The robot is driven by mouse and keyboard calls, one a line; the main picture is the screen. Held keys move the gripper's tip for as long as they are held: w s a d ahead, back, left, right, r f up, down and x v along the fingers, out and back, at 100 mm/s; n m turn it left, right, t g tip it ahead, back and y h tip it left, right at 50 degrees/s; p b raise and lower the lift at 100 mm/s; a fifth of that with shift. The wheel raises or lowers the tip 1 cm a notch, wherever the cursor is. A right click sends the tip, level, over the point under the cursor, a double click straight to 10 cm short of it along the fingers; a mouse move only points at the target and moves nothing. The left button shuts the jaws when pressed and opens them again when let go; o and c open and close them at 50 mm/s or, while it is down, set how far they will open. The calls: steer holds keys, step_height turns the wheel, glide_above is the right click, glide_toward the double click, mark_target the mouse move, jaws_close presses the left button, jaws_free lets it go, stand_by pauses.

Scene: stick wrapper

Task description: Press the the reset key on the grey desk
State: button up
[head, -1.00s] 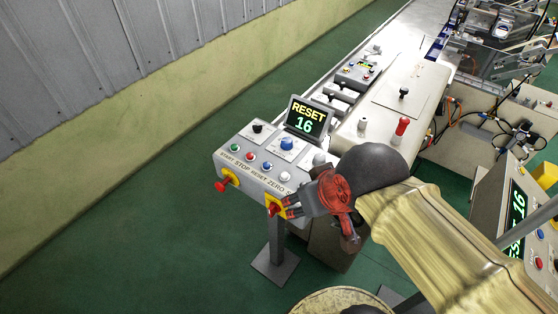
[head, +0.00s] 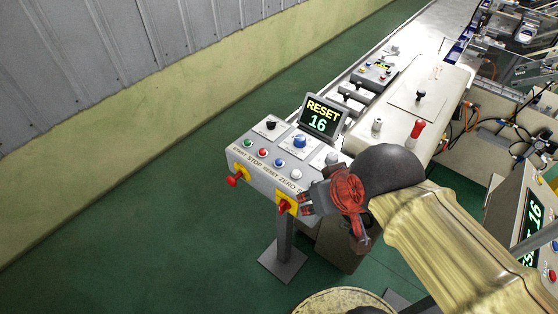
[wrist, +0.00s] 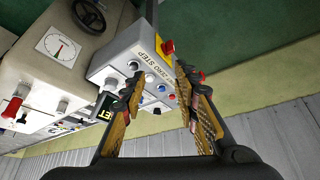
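The grey desk (head: 236,161) carries a sloped panel with a row of round keys. The blue key (head: 279,162) above the printed RESET label is the reset key, between the red key (head: 263,152) and the white key (head: 297,174). In the wrist view the blue key (wrist: 161,88) shows between the fingers, some way beyond them. My gripper (head: 306,202) is at the panel's right front corner in the head view, right of and nearer than the reset key. The wrist view shows my gripper (wrist: 160,90) open and empty, its fingers apart.
A screen (head: 322,116) on the desk reads RESET 16. A larger blue knob (head: 299,141) sits behind the keys. Two red switches on yellow plates, left (head: 235,179) and right (head: 284,205), stick out from the front. Green floor is open to the left.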

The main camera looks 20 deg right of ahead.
steer(key=c, duration=0.6)
jaws_close()
stand_by(0.8)
